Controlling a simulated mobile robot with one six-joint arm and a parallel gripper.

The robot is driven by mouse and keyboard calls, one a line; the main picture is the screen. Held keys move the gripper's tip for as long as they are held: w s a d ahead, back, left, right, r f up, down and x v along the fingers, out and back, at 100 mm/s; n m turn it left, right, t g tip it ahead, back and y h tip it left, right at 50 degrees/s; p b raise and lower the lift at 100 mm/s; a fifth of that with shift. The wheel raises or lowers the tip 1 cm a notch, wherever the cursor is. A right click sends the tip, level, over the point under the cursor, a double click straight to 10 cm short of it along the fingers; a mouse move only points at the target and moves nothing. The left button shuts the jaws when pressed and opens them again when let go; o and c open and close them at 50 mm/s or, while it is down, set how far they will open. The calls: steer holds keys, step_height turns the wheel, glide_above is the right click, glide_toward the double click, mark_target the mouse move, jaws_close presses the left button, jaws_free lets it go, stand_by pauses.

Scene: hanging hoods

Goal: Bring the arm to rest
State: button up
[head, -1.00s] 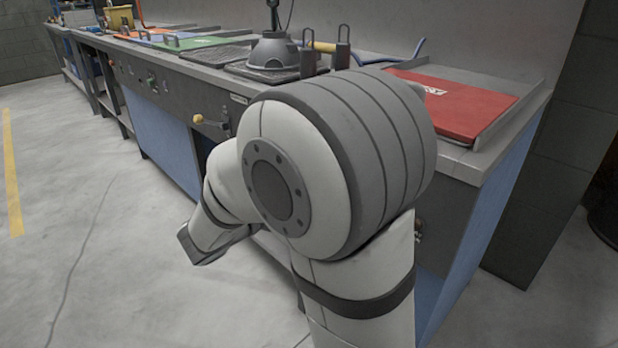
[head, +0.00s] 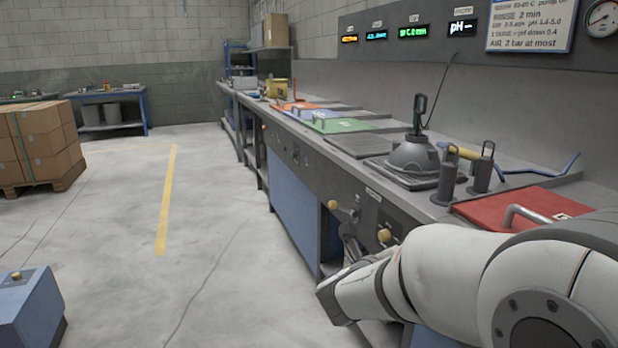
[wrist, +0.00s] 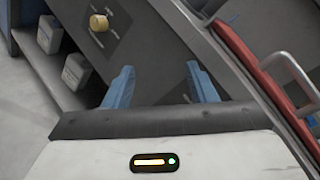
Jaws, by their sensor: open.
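My gripper (wrist: 160,86) shows in the wrist view as two blue fingers spread apart, with nothing between them. Beyond the fingers is the dark front panel of the bench with a yellow knob (wrist: 98,22). The red lid (wrist: 262,75) lies to the right of the fingers in that view. In the head view my white arm reaches in from the lower right, in front of the bench (head: 300,165), with its outer end low beside the bench front. The fingers cannot be made out clearly there.
A grey hood (head: 415,158) stands on the bench, near two dark posts with a yellow bar (head: 462,152). The red lid (head: 515,207) has a metal handle. Stacked boxes (head: 40,145) and a blue box (head: 28,312) stand left. The floor between is clear.

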steer(key=s+a+r+n+g+y+p, duration=0.1)
steer(key=s+a+r+n+y+p, duration=0.1)
steer(key=a+r+n+y+p, duration=0.55)
steer(key=s+a+r+n+y+p, duration=0.2)
steer(key=r+n+y+p, duration=0.2)
steer(key=r+n+p, duration=0.7)
steer(key=s+d+r+n+g+p, duration=0.1)
steer(key=s+n+g+p, duration=0.2)
steer(key=s+n, duration=0.2)
steer(key=s+d+r+n+g+p, duration=0.1)
steer(key=s+d+n+g+p, duration=0.1)
steer(key=s+n, duration=0.4)
steer(key=s+d+n+g+h+p, duration=0.1)
steer(key=s+d+n+g+p, duration=0.1)
steer(key=s+n, duration=0.4)
steer(key=shift+s+d+r+g+p, duration=0.25)
steer(key=shift+s+r+g+p, duration=0.15)
steer(key=shift+s+g+p, duration=0.6)
steer(key=shift+w, duration=0.1)
